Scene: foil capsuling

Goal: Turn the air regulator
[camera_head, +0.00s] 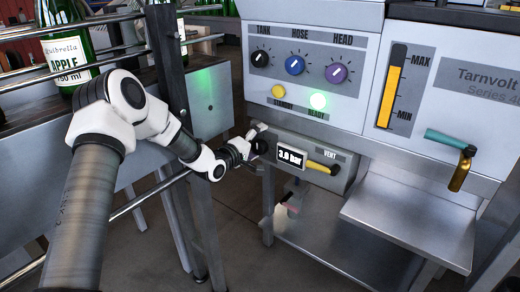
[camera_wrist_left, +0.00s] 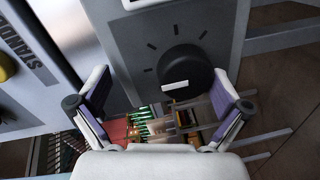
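The air regulator is a black round knob (camera_head: 262,146) on the small grey panel, left of the display (camera_head: 291,157) that reads 3.0 bar. In the left wrist view the knob (camera_wrist_left: 185,73) shows large, with a white pointer mark on its face and dark tick marks around it. My left gripper (camera_head: 256,146) is at the knob in the head view and partly covers it. In the left wrist view its two fingers are spread wide, with the knob ahead between them. I cannot tell whether they touch it. My right gripper is not in view.
The yellow VENT lever (camera_head: 321,167) sits right of the display. A metal shelf (camera_head: 405,222) juts out at right. A post (camera_head: 166,75) and bottles (camera_head: 67,60) stand at left.

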